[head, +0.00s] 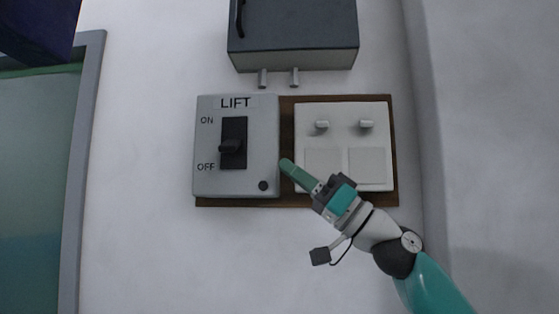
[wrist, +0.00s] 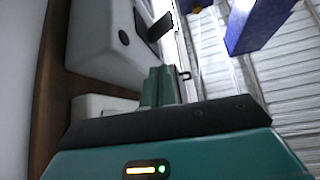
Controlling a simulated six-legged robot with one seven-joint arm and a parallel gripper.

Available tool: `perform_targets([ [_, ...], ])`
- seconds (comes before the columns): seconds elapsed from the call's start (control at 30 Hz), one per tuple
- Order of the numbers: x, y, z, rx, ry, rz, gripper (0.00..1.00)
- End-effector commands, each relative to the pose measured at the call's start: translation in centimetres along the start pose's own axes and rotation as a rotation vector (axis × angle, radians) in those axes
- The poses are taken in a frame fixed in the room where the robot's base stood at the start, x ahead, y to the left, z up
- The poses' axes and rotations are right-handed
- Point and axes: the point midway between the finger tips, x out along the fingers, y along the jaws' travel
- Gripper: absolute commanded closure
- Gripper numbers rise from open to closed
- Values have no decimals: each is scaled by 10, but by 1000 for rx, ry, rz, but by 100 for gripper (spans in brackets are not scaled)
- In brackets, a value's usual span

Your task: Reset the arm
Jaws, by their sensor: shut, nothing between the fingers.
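My gripper (head: 286,165) is shut and empty in the head view, with its green fingertips in front of the lower right edge of the grey LIFT switch box (head: 210,150). In the wrist view my gripper (wrist: 160,85) shows its fingers together at the middle. The black switch lever (head: 231,146) sits on its black plate between the ON and OFF labels, nearer OFF. The box also shows at the upper left of the wrist view (wrist: 95,40). I cannot tell whether the fingertips touch anything.
A white panel (head: 323,162) with two knobs is beside the lift box on a brown backboard (head: 287,125). A dark cabinet (head: 292,30) hangs above. A grey-framed door (head: 40,180) is at left. A blue block (wrist: 255,25) shows in the wrist view. The lower left wall is clear.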

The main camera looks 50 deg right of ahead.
Motion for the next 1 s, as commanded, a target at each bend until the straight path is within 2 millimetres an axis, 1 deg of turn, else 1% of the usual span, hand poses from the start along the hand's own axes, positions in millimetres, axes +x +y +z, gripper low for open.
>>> perform_targets([
  [0.6,0,-3,2,-1,-1,0,100],
  [0.67,0,-6,3,-5,-6,-1,100],
  [0.77,2,-26,10,-27,-42,-9,100],
  [0.87,5,-68,31,-76,-128,-18,100],
  [0.9,6,-88,45,-99,-178,-18,100],
  [0.97,9,-117,74,-135,-267,-14,100],
  [1.0,11,-135,96,-157,-329,-7,100],
])
